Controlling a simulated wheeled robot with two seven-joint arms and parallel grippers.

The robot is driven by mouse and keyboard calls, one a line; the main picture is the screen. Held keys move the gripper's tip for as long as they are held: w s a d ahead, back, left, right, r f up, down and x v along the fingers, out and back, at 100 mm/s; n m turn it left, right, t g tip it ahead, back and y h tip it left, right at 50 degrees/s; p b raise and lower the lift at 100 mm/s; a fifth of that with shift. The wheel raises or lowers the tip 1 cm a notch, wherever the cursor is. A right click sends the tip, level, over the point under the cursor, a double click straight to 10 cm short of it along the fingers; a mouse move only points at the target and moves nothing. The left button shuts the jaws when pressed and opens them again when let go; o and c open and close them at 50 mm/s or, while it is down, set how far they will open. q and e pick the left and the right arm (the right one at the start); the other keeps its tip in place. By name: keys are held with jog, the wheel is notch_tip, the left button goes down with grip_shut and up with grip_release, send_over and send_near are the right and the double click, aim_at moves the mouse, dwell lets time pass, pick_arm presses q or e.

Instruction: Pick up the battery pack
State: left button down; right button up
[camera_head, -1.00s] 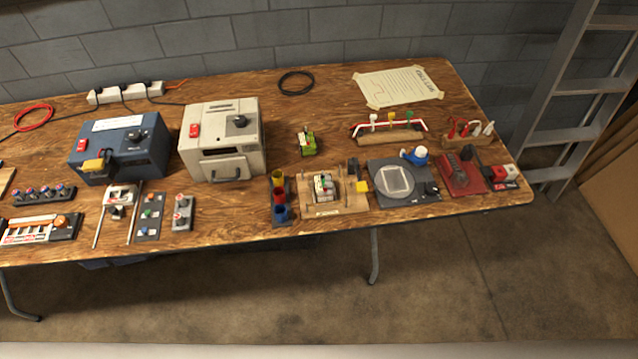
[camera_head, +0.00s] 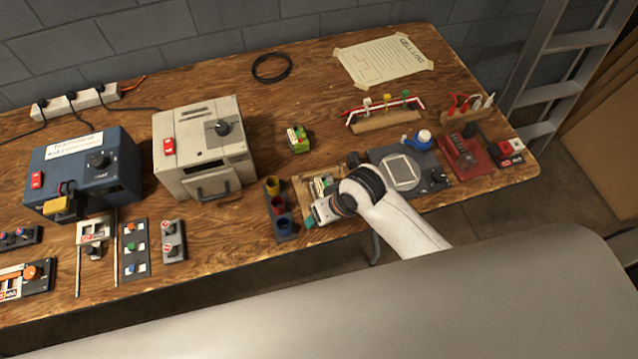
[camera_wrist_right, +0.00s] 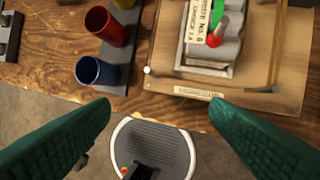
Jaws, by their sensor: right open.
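A pale boxy pack with a white label, apparently the battery pack (camera_wrist_right: 226,52), sits on a wooden board (camera_wrist_right: 166,60) near the table's front edge. A green piece and a red-tipped piece show on it. In the head view the pack (camera_head: 321,184) is partly hidden by my right gripper (camera_head: 316,216). In the right wrist view my right gripper (camera_wrist_right: 160,102) has its two green fingers spread wide, with nothing between them. The pack lies beyond the fingertips, toward the upper right. My left gripper is not in view.
A blue cup (camera_wrist_right: 98,71) and a red cup (camera_wrist_right: 104,27) stand in a rack left of the board. A dark plate (camera_head: 428,160) lies to the right. A green-and-yellow block (camera_head: 297,139) sits behind. A beige box (camera_head: 205,148) stands further left.

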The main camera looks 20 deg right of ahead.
aim_at(326, 185)
jog(key=w+d+r+m+g+h, duration=0.2)
jog(key=w+r+h, duration=0.1)
jog(key=w+r, duration=0.5)
jog(key=f, duration=0.3)
jog(key=w+f, duration=0.1)
jog(key=f, duration=0.2)
jog(key=shift+w+d+f, duration=0.15)
jog(key=shift+w+f, duration=0.05)
jog(key=shift+f, duration=0.2)
jog(key=shift+s+f+p, duration=0.1)
jog(key=shift+f+p, duration=0.55)
jog(key=shift+f, duration=2.1)
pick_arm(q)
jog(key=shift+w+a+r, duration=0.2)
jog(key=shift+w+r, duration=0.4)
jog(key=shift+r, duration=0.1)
pick_arm(e)
jog(key=shift+c, duration=0.3)
jog(key=shift+r, duration=0.1)
jog(key=c, duration=1.4)
